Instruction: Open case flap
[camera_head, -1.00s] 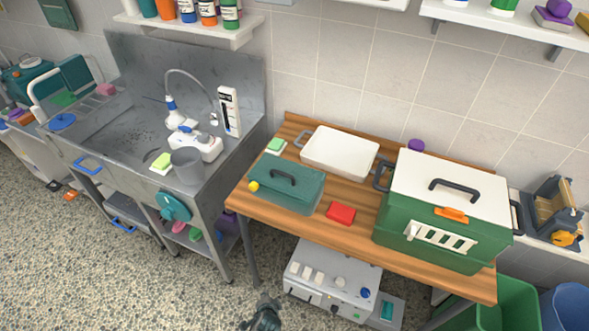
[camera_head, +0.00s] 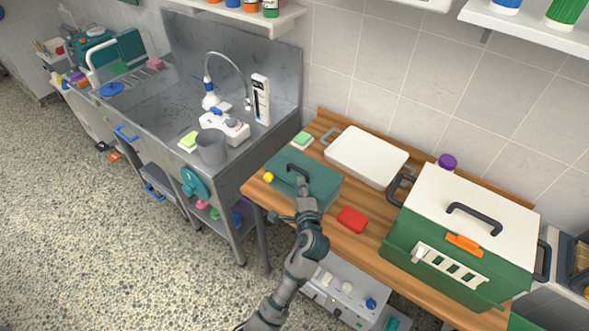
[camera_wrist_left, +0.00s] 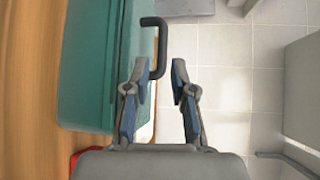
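The teal case (camera_head: 325,190) sits shut near the left end of the wooden table, with a dark handle (camera_head: 297,171) on its lid. My left gripper (camera_head: 302,187) is at the front of this case in the head view, hiding part of it. In the wrist view the left gripper (camera_wrist_left: 160,66) is open, its two fingers apart. The case (camera_wrist_left: 92,60) fills the left side there, and the bent dark handle (camera_wrist_left: 160,40) reaches down toward the space between the fingertips. I cannot tell whether a finger touches the handle. My right gripper is not in view.
On the wooden table (camera_head: 345,245), a red block (camera_head: 352,219) lies right of the case and a white tray (camera_head: 367,156) behind it. A large green carrier (camera_head: 430,272) with a white lid stands at the right. A steel sink unit (camera_head: 235,175) stands left.

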